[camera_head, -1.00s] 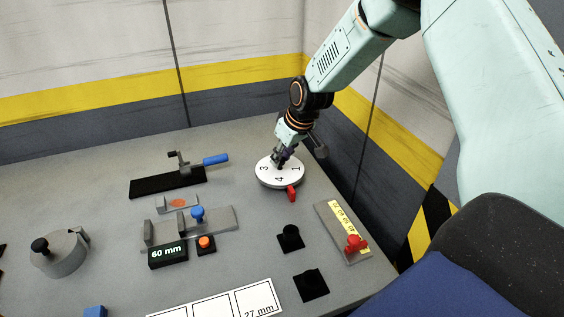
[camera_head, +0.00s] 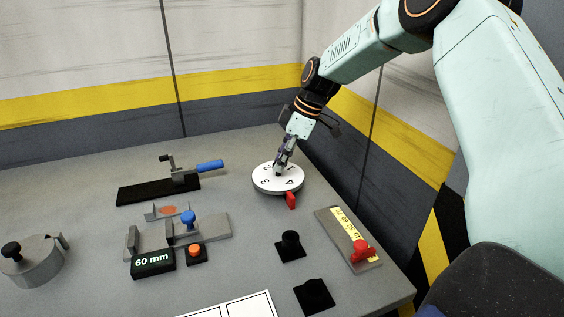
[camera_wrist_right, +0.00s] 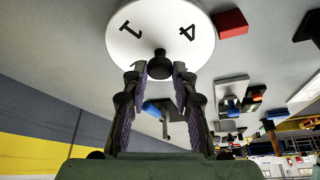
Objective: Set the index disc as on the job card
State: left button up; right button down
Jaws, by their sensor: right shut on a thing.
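The index disc (camera_head: 262,190) is a round white plate with black numerals near the back right corner of the bench. A fixed red marker (camera_head: 291,200) sits at its front right edge. The numeral 4 lies close to the marker, with 3 to its left. In the right wrist view the disc (camera_wrist_right: 150,40) shows 1 and 4, and a black centre knob (camera_wrist_right: 160,64). My right gripper (camera_head: 280,170) is shut on this knob, a finger on each side. The job card (camera_head: 235,306) is cut off at the bottom edge and unreadable. My left gripper is not in view.
A red-knobbed slider with a yellow scale (camera_head: 345,235) and two black blocks (camera_head: 290,246) (camera_head: 314,296) stand in front. To the left are a blue-handled clamp (camera_head: 180,183), a 60 mm display (camera_head: 153,262), an orange button (camera_head: 194,251) and a grey drum (camera_head: 32,262).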

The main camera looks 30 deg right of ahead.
jog(key=shift+n+g, duration=0.3)
jog(key=shift+n, duration=0.4)
jog(key=c, duration=1.1)
grip_release()
jog(key=shift+o, duration=0.2)
jog(key=v, duration=1.2)
jog(key=shift+d, duration=0.15)
